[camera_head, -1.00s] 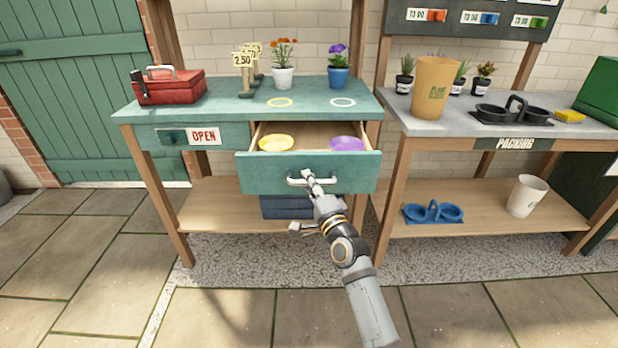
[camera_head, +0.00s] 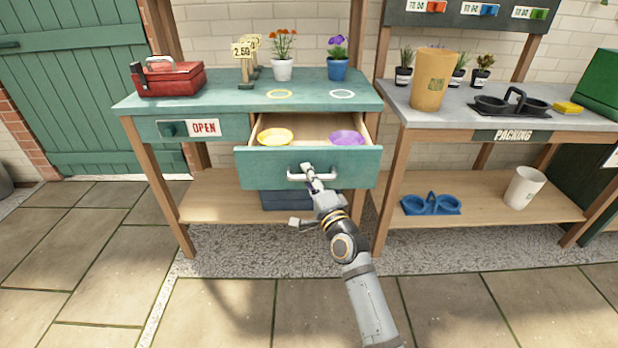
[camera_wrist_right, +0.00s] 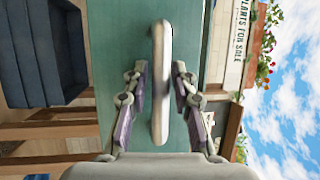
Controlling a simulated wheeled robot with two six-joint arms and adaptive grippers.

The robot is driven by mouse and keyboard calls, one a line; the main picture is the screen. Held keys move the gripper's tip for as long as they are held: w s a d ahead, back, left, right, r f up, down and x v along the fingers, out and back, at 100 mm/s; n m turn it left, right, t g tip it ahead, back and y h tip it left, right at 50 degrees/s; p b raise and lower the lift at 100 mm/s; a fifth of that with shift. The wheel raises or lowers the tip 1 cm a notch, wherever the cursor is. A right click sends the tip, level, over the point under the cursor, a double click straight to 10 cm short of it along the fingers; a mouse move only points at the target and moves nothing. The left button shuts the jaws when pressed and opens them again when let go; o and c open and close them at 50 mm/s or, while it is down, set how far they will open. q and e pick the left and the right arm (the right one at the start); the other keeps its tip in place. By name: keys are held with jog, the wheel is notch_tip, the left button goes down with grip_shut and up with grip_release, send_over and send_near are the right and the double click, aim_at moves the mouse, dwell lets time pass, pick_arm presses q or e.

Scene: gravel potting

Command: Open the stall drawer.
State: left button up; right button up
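The stall drawer (camera_head: 262,170) is pulled out from under the green stall top, and its inside shows. A yellow dish (camera_head: 275,135) and a purple dish (camera_head: 346,138) lie in it. Its pale bar handle (camera_head: 296,177) is on the front. My right gripper (camera_head: 302,196) is at the handle with its fingers spread, one at the bar and one lower. In the right wrist view the handle (camera_wrist_right: 160,85) stands between the two fingers of the right gripper (camera_wrist_right: 161,102), with gaps on both sides. My left gripper is out of view.
On the stall top (camera_head: 215,100) are a red toolbox (camera_head: 172,80), price signs and two flower pots. A dark blue crate (camera_head: 285,200) sits on the shelf below the drawer. The packing bench (camera_head: 560,125) stands to the right. The paved floor in front is clear.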

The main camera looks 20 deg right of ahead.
jog(key=v, duration=1.2)
